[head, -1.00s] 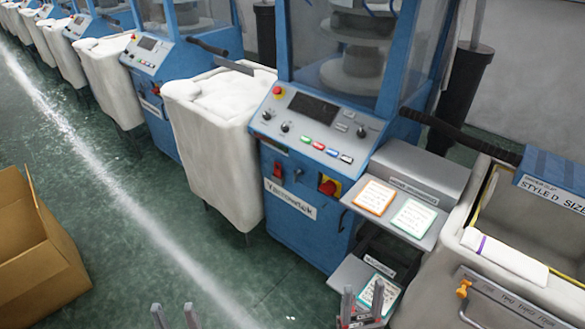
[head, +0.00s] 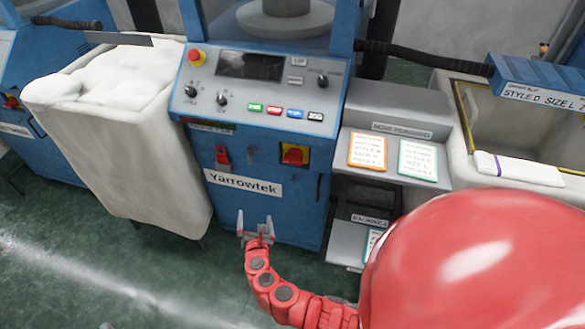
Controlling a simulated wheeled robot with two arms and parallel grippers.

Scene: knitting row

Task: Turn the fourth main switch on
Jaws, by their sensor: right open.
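A blue Yarrowtek knitting machine (head: 235,190) stands in the middle of the head view. On its front is a red rotary main switch (head: 294,155) on a yellow plate. The angle of its knob is too small to read surely. Left of it is a smaller red switch (head: 222,155). My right gripper (head: 256,224), on a red arm, is open and empty. It shows in front of the lower front panel, below and left of the main switch, apart from it. Only a small grey tip of my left gripper (head: 106,325) shows at the bottom edge.
A white fabric bin (head: 150,165) stands left of the machine. On the right are a shelf (head: 375,185) with orange and green cards, and a cream bin (head: 470,185). A red emergency button (head: 196,57) sits on the control panel (head: 255,90). The floor at lower left is clear.

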